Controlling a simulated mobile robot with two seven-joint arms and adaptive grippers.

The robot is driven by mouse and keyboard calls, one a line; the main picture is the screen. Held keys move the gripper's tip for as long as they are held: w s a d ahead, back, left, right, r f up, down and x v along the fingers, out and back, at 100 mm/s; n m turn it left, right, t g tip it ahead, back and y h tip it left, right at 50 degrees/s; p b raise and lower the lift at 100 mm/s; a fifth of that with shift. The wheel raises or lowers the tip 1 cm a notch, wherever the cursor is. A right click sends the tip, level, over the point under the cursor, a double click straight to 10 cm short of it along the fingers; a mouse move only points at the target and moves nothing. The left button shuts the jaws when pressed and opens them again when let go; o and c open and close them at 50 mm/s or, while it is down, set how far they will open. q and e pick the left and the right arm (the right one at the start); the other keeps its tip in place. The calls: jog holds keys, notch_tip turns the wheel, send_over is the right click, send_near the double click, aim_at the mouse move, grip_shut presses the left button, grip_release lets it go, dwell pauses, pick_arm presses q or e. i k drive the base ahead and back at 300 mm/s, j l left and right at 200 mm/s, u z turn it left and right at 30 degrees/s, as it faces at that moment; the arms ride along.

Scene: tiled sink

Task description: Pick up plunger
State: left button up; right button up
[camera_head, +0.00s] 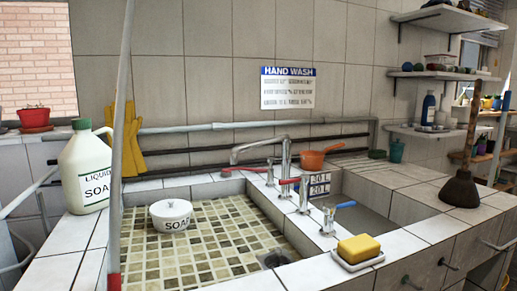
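The plunger (461,189) stands upright on the white tiled counter at the right, cup down. It has a dark rubber cup and a worn wooden handle (471,130) that leans slightly right and rises in front of the wall shelves. Neither of my grippers shows in the head view, and nothing is seen touching the plunger.
A yellow sponge (358,248) on a dish sits at the front counter edge, left of the plunger. Taps (304,190) rise between the two basins. A soap bowl (171,214) and soap jug (85,168) are left. Shelves (443,76) hang behind the plunger.

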aim_at(460, 192)
jog(key=z, duration=1.4)
jog(key=i+l+u, duration=0.15)
jog(key=u, duration=0.3)
jog(key=i+l+u, duration=0.15)
jog(key=u, duration=0.25)
jog(key=i+l+u, duration=0.1)
jog(key=l+u, duration=0.15)
jog(key=u, duration=0.2)
jog(key=i+l+u, duration=0.2)
jog(key=l, duration=0.3)
jog(key=l+u, duration=0.25)
jog(key=l, duration=0.3)
jog(key=i+l+u, duration=0.1)
jog(key=l, duration=1.05)
jog(key=i+l+u, duration=0.1)
jog(key=l, duration=1)
